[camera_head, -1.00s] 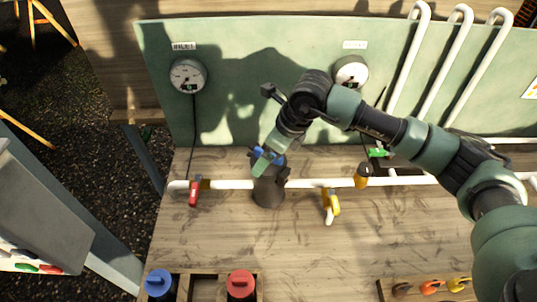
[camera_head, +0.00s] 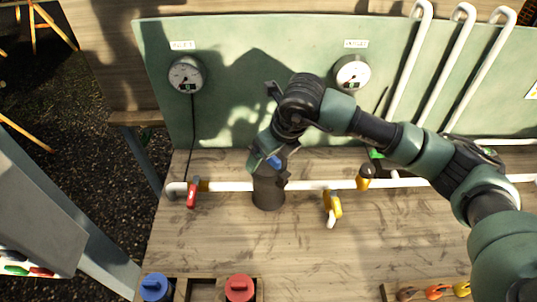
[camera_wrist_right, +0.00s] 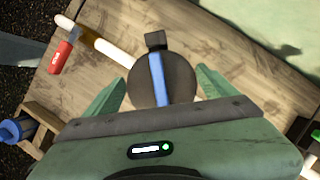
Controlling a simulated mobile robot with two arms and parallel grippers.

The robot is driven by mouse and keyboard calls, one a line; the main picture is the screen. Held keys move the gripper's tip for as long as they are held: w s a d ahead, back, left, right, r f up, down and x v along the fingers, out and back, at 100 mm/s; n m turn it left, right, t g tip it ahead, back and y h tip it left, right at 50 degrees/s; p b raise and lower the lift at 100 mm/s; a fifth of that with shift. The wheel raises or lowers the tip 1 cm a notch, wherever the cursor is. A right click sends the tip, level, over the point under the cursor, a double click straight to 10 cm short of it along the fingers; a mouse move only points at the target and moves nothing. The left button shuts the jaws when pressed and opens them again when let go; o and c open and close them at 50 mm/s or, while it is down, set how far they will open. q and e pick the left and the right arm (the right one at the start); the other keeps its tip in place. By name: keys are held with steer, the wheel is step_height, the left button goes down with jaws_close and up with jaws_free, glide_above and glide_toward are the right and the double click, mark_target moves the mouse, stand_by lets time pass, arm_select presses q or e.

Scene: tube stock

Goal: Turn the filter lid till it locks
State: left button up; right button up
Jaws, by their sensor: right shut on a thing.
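The dark filter housing (camera_head: 269,192) stands upright on the white pipe, left of the middle in the head view. Its round dark lid (camera_wrist_right: 180,82) with a blue bar (camera_wrist_right: 157,78) shows in the right wrist view, the bar running nearly up and down there. A small dark block (camera_wrist_right: 155,40) sits at the lid's far edge. In the head view the wrist hides most of the lid; some blue (camera_head: 274,162) shows. My left gripper is not in view.
The white pipe (camera_head: 225,186) carries a red-handled valve (camera_head: 192,196) left and a yellow-handled valve (camera_head: 332,203) right of the housing. A blue-topped canister (camera_head: 155,285) and a red-topped one (camera_head: 239,286) stand in front. A green panel (camera_head: 230,50) with gauges rises behind.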

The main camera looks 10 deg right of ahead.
steer(key=o, duration=1.3)
steer(key=shift+c, duration=0.2)
steer(key=shift+r, duration=0.1)
steer(key=b+v, duration=0.2)
steer(key=v, duration=0.5)
steer(key=shift+s+r, duration=0.15)
steer(key=shift+r, duration=0.1)
steer(key=shift+d, duration=0.1)
